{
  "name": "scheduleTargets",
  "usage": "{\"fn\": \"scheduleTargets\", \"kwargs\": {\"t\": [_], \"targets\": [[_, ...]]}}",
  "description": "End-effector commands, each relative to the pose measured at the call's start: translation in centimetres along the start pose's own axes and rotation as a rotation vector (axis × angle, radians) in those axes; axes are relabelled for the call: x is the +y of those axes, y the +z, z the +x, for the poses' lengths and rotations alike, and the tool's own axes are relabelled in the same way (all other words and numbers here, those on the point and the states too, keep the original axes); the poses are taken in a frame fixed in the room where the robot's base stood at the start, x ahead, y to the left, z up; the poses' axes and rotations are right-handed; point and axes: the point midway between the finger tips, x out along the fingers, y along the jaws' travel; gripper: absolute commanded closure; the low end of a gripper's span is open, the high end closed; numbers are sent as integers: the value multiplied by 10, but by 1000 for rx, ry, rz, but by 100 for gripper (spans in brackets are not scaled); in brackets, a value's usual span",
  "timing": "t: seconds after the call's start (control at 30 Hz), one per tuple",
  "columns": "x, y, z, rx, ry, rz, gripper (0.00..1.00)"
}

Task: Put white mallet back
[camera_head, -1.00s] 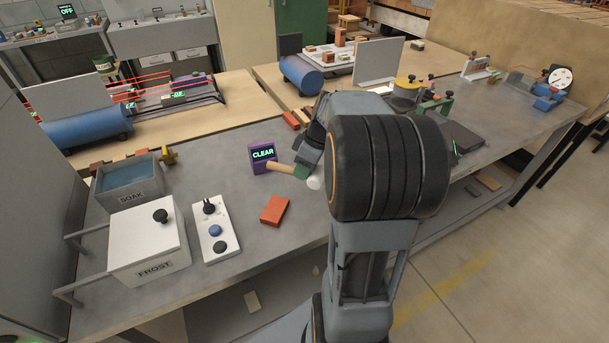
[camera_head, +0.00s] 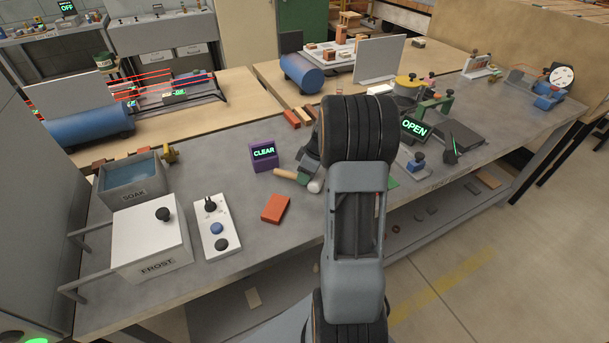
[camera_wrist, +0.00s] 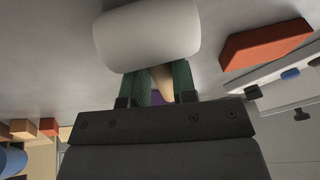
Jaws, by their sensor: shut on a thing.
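The white mallet has a white head (camera_wrist: 148,35) and a pale wooden handle (camera_head: 284,173). My gripper (camera_wrist: 160,82) is shut on the handle close to the head, with a green finger on each side. In the head view, my gripper (camera_head: 304,178) holds the mallet low over the grey bench, in front of the purple box marked CLEAR (camera_head: 263,155). The handle points left and the head (camera_head: 316,186) is at the right. Whether the mallet touches the bench is unclear. My arm hides part of the bench to the right.
An orange-red brick (camera_head: 275,208) lies nearby on the bench. Left of it are a control panel (camera_head: 213,245), a white FROST box (camera_head: 148,235) and a SOAK basin (camera_head: 134,190). Several bricks (camera_head: 292,118) lie behind. An OPEN display (camera_head: 414,127) stands to the right.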

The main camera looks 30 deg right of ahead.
Motion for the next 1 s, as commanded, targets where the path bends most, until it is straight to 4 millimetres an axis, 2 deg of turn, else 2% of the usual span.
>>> {"fn": "scheduleTargets", "kwargs": {"t": [0.23,0.27,0.5,0.83,1.0], "targets": [[0,0,0,1,1,-1,100],[0,0,1,0,0,-1,74],[0,0,0,0,0,-1,51],[0,0,-4,1,1,-1,49],[0,0,-27,2,4,-2,49]]}}
